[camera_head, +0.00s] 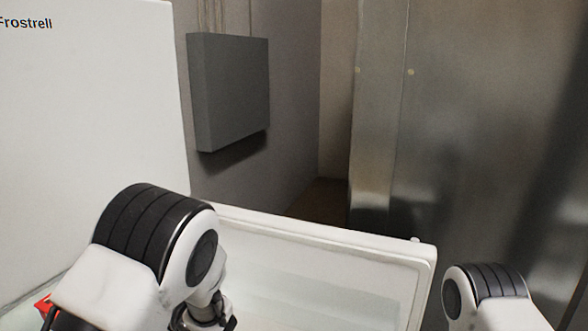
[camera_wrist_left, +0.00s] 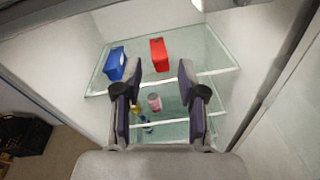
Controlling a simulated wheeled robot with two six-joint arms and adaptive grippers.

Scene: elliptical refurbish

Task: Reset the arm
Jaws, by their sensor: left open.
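My left arm comes in at the lower left of the head view, and part of its wrist and gripper shows at the bottom edge (camera_head: 207,316). In the left wrist view my left gripper (camera_wrist_left: 159,72) is open, its two fingers apart with nothing between them. It faces the inside of an open white fridge with glass shelves (camera_wrist_left: 205,60). A blue box (camera_wrist_left: 114,64) and a red box (camera_wrist_left: 159,55) stand on the upper shelf, beyond the fingers. My right arm shows at the lower right of the head view; its gripper is out of view.
The white fridge body (camera_head: 80,130) is at the left of the head view, its open door (camera_head: 345,235) ahead of my arms. A grey wall box (camera_head: 228,92) hangs behind. Metal panels (camera_head: 470,140) stand at right. A pink can (camera_wrist_left: 154,102) is lower in the fridge.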

